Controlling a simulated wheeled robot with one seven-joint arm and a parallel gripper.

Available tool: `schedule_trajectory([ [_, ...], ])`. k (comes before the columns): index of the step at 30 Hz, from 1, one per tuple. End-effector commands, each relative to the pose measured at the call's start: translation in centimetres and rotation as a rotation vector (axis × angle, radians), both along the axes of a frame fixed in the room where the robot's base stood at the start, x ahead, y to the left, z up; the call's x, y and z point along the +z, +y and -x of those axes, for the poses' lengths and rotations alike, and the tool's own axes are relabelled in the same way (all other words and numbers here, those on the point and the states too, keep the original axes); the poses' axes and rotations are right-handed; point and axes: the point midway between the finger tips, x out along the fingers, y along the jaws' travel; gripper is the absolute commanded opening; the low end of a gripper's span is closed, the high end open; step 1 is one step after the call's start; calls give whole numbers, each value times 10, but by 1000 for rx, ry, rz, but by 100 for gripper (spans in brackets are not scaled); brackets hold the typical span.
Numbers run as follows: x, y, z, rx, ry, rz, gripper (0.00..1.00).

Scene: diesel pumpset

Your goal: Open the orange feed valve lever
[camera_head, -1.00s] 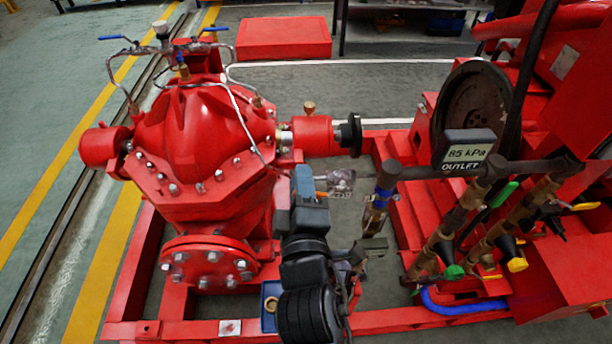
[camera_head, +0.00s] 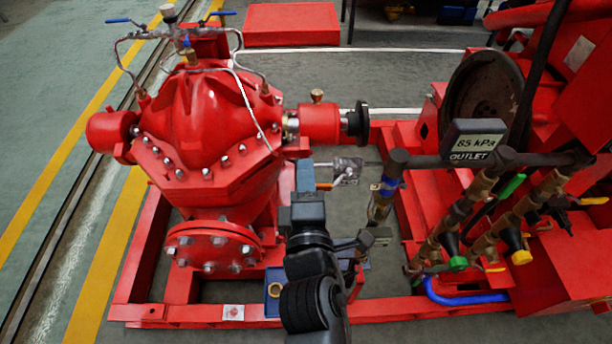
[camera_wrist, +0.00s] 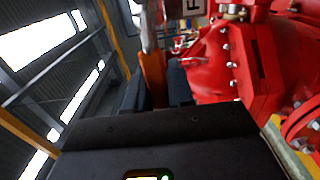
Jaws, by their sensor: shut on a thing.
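The orange lever (camera_wrist: 153,78) stands upright between the two dark fingers of my gripper (camera_wrist: 155,92) in the wrist view. The fingers are shut on it. A pale metal stem (camera_wrist: 149,25) continues above the lever. In the head view a short orange strip of the lever (camera_head: 323,186) shows just right of my gripper (camera_head: 307,180), beside the silvery valve fitting (camera_head: 346,171). My wrist and gripper hide the rest of the lever there.
The red pump casing (camera_head: 205,125) stands close to the left of my arm. A pipe manifold with an OUTLET kPa display (camera_head: 474,140) stands to the right. Green (camera_head: 458,263) and yellow (camera_head: 521,257) handles hang below it. A red base frame (camera_head: 400,308) runs along the front.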

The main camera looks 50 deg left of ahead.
Motion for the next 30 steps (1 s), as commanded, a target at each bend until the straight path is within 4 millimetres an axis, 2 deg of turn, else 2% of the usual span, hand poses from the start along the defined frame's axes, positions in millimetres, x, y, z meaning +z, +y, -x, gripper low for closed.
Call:
schedule_trajectory([
  [2,-2,0,1,1,0,5,0],
  [3,-2,0,1,1,0,5,26],
  [9,-2,0,1,1,1,3,44],
  [19,0,-5,5,0,2,2,44],
  [30,-1,-46,41,1,3,2,44],
])
